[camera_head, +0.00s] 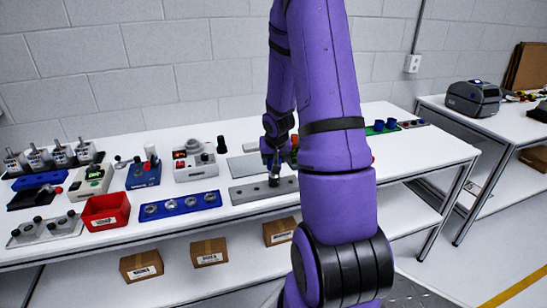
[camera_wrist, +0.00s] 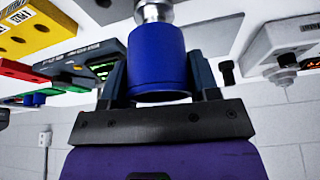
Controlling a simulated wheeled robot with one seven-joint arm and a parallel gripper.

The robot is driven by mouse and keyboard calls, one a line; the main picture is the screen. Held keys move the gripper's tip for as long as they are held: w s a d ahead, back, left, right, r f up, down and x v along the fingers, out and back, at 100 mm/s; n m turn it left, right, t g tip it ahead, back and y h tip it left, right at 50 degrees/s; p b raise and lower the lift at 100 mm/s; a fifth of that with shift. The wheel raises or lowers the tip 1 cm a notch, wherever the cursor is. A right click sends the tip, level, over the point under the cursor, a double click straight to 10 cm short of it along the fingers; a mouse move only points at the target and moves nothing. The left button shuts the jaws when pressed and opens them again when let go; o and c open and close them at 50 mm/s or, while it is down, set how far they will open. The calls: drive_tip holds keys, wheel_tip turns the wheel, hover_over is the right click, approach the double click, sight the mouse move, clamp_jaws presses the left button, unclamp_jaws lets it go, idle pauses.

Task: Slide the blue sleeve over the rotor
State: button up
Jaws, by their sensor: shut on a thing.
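My gripper (camera_wrist: 158,78) is shut on the blue sleeve (camera_wrist: 158,52), with one dark finger on each side of it. A shiny silver metal part (camera_wrist: 154,12), which looks like the rotor, lines up with the sleeve's far end in the wrist view. I cannot tell whether the sleeve is around it or only against it. In the head view my gripper (camera_head: 271,158) is low over the grey fixture block (camera_head: 245,193), at a dark upright post (camera_head: 273,180). My purple arm hides part of the block's right side, and the held sleeve is hardly visible there.
A blue tray with round metal parts (camera_head: 180,206) and a red bin (camera_head: 105,211) lie left of the block. A grey-white device with knobs (camera_head: 196,170) and a flat grey plate (camera_head: 245,166) stand behind. A green holder with blue pieces (camera_head: 382,129) is right of my arm.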

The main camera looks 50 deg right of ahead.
drive_tip(key=shift+f, duration=0.15)
drive_tip(key=shift+f, duration=0.75)
drive_tip(key=shift+f, duration=0.45)
idle(0.3)
drive_tip(key=shift+f, duration=0.5)
drive_tip(key=o, duration=1.3)
drive_tip(key=shift+c, duration=0.2)
